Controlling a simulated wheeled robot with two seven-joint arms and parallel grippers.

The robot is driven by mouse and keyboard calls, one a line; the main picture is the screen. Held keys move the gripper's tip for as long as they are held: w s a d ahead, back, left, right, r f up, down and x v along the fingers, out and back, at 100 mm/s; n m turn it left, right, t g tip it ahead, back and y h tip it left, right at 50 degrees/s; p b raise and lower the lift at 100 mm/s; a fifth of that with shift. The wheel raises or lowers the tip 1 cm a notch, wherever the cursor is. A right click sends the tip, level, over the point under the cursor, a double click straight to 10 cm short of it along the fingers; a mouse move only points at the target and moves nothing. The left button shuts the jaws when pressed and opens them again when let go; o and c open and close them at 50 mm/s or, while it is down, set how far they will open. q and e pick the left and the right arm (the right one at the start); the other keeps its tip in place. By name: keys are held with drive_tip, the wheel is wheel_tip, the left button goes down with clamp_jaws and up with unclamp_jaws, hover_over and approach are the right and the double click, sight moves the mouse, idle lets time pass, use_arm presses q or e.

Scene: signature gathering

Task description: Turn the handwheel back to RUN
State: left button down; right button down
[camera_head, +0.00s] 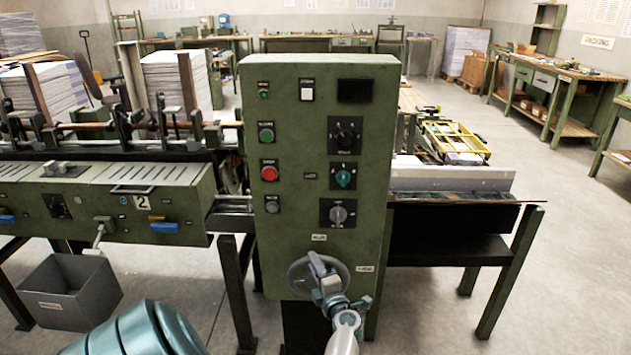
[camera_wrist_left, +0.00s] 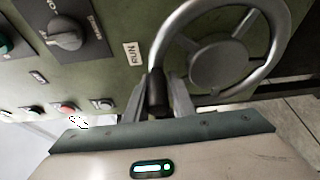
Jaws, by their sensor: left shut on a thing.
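The grey handwheel (camera_head: 294,277) sits low on the front of the green control cabinet (camera_head: 220,272), partly hidden by my gripper. The wrist view shows its round hub (camera_wrist_left: 217,62), rim and spokes. My left gripper (camera_head: 316,262) is at the upper part of the wheel. Its fingers are shut on the wheel's dark handle (camera_wrist_left: 157,97), one finger on each side. The RUN label (camera_wrist_left: 132,54) is on the cabinet close to the handle in the wrist view. It also shows above the wheel in the head view (camera_head: 319,237). My right gripper is out of view.
A second small label (camera_head: 365,268) is right of the wheel, too small to read. Buttons and rotary knobs (camera_head: 338,214) fill the panel above. A grey bin (camera_head: 70,292) stands on the floor at left. A machine bed with slotted covers (camera_head: 150,173) adjoins the cabinet.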

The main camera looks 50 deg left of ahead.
use_arm(q)
drive_tip(key=shift+s+a+r, duration=0.1)
drive_tip(key=shift+s+a, duration=0.3)
drive_tip(key=c, duration=1.6)
unclamp_jaws()
drive_tip(key=shift+s, duration=0.15)
drive_tip(key=shift+d, duration=0.1)
